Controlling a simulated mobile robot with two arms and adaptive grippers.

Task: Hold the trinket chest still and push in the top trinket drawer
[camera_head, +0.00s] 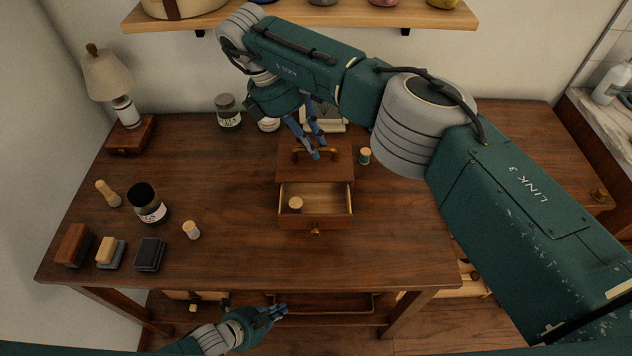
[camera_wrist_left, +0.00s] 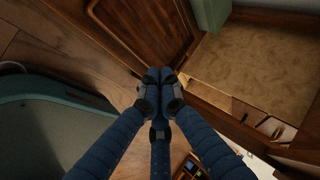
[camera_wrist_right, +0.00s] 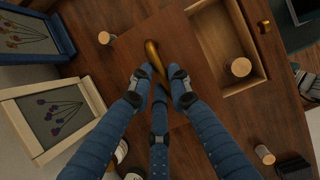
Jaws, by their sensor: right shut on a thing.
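The wooden trinket chest (camera_head: 290,168) stands on the table with a brass handle (camera_head: 297,153) on top. One of its drawers (camera_head: 330,204) is pulled well out towards the front; it has a small brass knob (camera_head: 316,232) and holds a cork-like piece (camera_head: 296,204). The open drawer also shows in the right wrist view (camera_wrist_right: 212,45). My right gripper (camera_head: 314,150) reaches down from behind and is shut on the brass handle, which lies between its fingers in the right wrist view (camera_wrist_right: 152,50). My left gripper (camera_head: 282,312) is shut and empty, low in front of the table's front edge, apart from the chest.
A dark jar (camera_head: 148,204), a small cork-topped piece (camera_head: 191,230) and stamp blocks (camera_head: 150,255) stand left of the chest. A thread spool (camera_head: 365,156) stands close to its right. The tabletop (camera_head: 375,250) directly before the drawer is clear. A lamp (camera_head: 107,80) stands back left.

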